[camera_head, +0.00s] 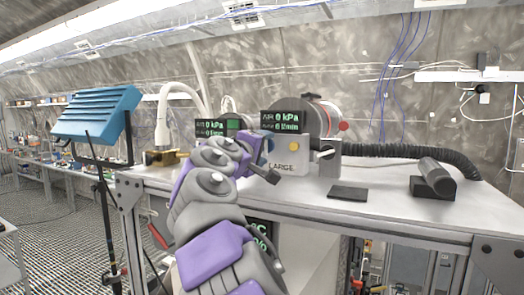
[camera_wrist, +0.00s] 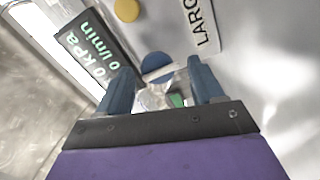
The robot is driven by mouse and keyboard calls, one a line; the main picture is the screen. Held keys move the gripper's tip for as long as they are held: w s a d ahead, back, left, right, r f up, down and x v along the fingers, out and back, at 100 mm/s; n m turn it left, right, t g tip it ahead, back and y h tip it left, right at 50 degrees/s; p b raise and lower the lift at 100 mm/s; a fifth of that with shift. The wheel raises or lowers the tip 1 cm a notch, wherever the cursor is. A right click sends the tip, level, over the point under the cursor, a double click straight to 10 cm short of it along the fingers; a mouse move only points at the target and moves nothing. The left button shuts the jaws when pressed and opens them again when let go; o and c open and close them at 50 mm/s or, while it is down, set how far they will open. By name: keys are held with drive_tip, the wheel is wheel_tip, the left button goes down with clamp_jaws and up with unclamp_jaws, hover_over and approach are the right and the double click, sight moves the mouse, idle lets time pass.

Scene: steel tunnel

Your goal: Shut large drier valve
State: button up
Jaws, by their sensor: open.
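The large drier is a pale box with a "LARGE" label (camera_head: 283,167) on the bench in the head view, partly hidden by my arm. In the wrist view its valve (camera_wrist: 155,63) is a round blue knob with a pale slanted bar across it. The knob is near a yellow button (camera_wrist: 126,10) and the "LARGE" label (camera_wrist: 202,25). My gripper (camera_wrist: 160,70) points at the drier face with its two blue-grey fingers apart, one to each side of the knob in the picture. I cannot tell whether they touch it. No object shows gripped.
A display (camera_head: 282,121) reads 0 kPa above the drier; another (camera_head: 215,127) stands to its left. A black ribbed hose (camera_head: 420,151) runs right along the bench. A flat dark plate (camera_head: 348,193) and a dark cylinder on a block (camera_head: 433,185) lie on the bench (camera_head: 385,205).

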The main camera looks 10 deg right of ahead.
drive_tip(key=v, duration=1.7)
drive_tip(key=shift+a+b, duration=0.15)
drive_tip(key=shift+b, duration=0.2)
drive_tip(key=shift+w+f, duration=0.1)
drive_tip(key=shift+w, duration=0.1)
